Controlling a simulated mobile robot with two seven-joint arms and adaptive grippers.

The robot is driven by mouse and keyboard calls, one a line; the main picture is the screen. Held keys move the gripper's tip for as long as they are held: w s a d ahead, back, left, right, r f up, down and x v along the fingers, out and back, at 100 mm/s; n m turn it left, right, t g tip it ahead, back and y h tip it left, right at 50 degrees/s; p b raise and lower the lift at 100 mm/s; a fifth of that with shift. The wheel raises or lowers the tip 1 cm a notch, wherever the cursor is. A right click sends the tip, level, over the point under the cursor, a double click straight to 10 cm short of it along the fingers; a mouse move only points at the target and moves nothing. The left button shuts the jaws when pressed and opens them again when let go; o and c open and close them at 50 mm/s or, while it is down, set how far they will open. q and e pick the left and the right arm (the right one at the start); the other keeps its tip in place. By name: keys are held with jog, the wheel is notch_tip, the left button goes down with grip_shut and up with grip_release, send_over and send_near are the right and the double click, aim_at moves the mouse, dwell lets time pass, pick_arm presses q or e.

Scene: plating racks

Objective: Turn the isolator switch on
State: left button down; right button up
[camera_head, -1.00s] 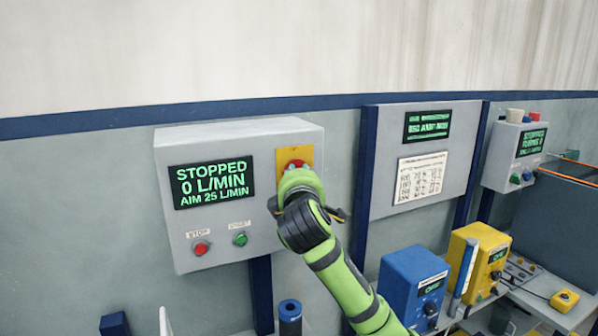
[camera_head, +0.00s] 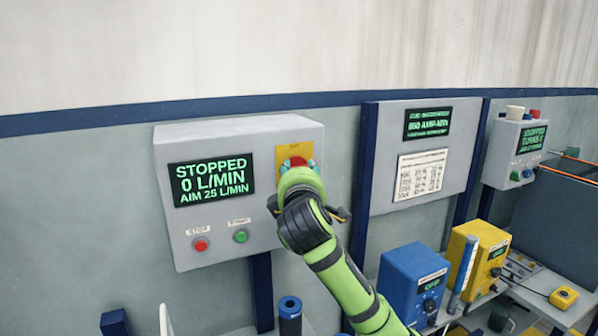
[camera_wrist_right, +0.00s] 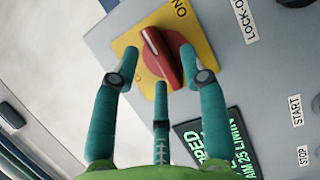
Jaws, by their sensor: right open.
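The isolator switch is a red rotary knob (camera_head: 298,161) on a yellow plate (camera_head: 282,160), at the upper right of a grey control box (camera_head: 230,140). In the right wrist view the knob (camera_wrist_right: 163,57) has a raised grip bar lying at a slant, with an "ON" label (camera_wrist_right: 181,8) on the plate near it. My right gripper (camera_wrist_right: 159,58) is open, its teal fingertips around the knob on several sides; contact cannot be told. In the head view the right gripper (camera_head: 299,167) covers the knob's lower part. My left gripper is not in view.
The box's display (camera_head: 211,180) reads STOPPED, 0 L/MIN, AIM 25 L/MIN. A red stop button (camera_head: 201,245) and a green start button (camera_head: 240,236) sit below it. A blue box (camera_head: 412,277) and a yellow box (camera_head: 478,258) stand on the bench at right.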

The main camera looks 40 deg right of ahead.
jog(key=v, duration=0.6)
jog(key=shift+s+a, duration=0.15)
jog(key=shift+s, duration=0.05)
